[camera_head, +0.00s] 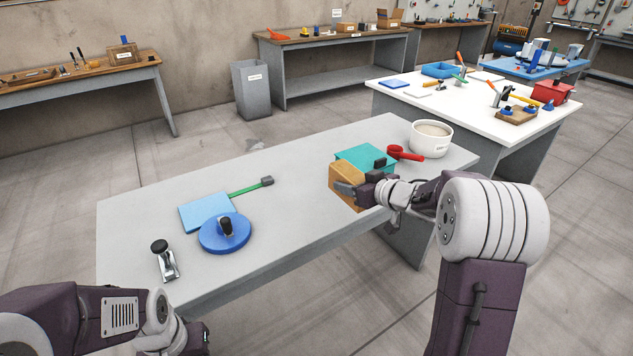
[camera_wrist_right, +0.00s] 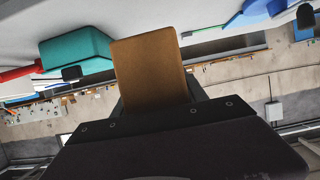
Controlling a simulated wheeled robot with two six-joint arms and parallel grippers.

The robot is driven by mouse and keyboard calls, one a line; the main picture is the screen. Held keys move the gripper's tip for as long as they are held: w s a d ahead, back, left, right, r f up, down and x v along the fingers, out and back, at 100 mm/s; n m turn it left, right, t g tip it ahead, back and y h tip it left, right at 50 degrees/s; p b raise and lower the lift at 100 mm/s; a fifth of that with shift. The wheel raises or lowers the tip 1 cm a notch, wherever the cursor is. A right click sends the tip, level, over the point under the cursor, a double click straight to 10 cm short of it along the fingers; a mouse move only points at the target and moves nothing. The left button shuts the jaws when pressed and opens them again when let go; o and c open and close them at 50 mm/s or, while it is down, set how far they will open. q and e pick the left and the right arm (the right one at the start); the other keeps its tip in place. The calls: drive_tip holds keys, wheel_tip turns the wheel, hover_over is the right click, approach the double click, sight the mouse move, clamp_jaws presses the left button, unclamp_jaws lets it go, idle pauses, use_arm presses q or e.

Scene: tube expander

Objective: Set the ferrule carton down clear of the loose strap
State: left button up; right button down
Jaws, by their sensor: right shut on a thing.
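The ferrule carton looks to be the tan-brown box (camera_head: 343,184) in my right gripper (camera_head: 352,190), at the front edge of the grey table, just in front of a teal box. It also shows in the wrist view (camera_wrist_right: 152,70), upright between the fingers. I cannot tell whether its underside touches the table. A green strip with a dark end piece (camera_head: 248,188), perhaps the loose strap, lies well to the left of the carton. My left gripper (camera_head: 197,338) is at the bottom left, mostly hidden.
The teal box (camera_head: 365,157) is close behind the carton, and a white bowl (camera_head: 430,138) stands at the right end. A light-blue pad (camera_head: 206,211), a blue disc with a knob (camera_head: 224,233) and a metal clamp-like tool (camera_head: 164,260) are at left. Mid-table is clear.

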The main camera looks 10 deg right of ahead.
drive_tip(key=shift+w+a, duration=0.15)
drive_tip(key=b+x, duration=0.1)
drive_tip(key=x, duration=0.3)
drive_tip(key=f+b+x, duration=0.1)
drive_tip(key=x, duration=0.3)
drive_tip(key=b+x, duration=0.1)
drive_tip(key=x, duration=0.3)
drive_tip(key=shift+f, duration=0.5)
drive_tip(key=shift+w+f, duration=0.15)
drive_tip(key=shift+w, duration=0.05)
wheel_tip(320, 180, down, 4)
drive_tip(key=b, duration=0.3)
drive_tip(key=shift+f, duration=0.15)
drive_tip(key=c, duration=0.6)
unclamp_jaws()
